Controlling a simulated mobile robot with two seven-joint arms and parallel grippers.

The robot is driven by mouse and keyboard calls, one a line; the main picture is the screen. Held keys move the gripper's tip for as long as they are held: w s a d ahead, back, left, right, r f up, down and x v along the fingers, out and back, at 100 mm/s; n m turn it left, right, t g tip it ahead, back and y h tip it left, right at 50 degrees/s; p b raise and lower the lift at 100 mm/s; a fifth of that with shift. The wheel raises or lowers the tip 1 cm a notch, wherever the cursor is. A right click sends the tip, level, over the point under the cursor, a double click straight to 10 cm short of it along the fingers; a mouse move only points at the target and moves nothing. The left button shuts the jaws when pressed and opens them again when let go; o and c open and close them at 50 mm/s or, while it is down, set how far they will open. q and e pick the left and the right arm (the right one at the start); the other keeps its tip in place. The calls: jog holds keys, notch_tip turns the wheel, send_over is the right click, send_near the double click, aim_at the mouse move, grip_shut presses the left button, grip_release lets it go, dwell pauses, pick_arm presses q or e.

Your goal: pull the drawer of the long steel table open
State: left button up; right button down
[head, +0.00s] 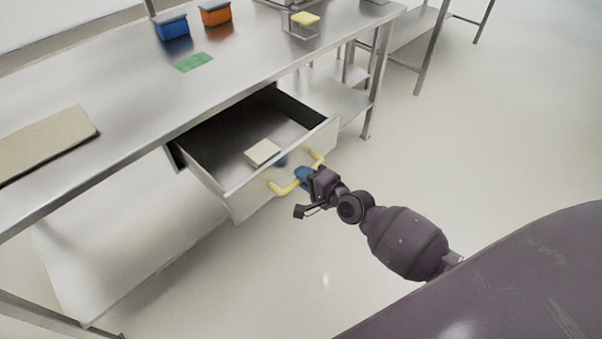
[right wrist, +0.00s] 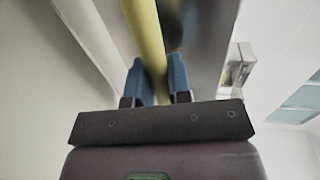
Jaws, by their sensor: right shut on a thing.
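The long steel table (head: 130,130) runs across the left and top of the head view. Its drawer (head: 225,158) is pulled out well past the table's front edge, and its inside shows. A yellow bar handle (head: 281,188) is on the drawer front. My right gripper (head: 302,175) is shut on the handle near its middle. In the right wrist view the blue fingers (right wrist: 157,80) sit on both sides of the yellow handle (right wrist: 143,30). My left gripper is not in view.
A pale block (head: 262,152) lies in the drawer. On the tabletop are a blue bin (head: 172,27), an orange bin (head: 215,14), a green patch (head: 194,62) and a tan board (head: 45,140). The floor (head: 470,130) to the right is clear.

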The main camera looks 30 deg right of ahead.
jog(key=c, duration=1.1)
grip_release()
jog(key=p+v, duration=0.1)
jog(key=v, duration=1)
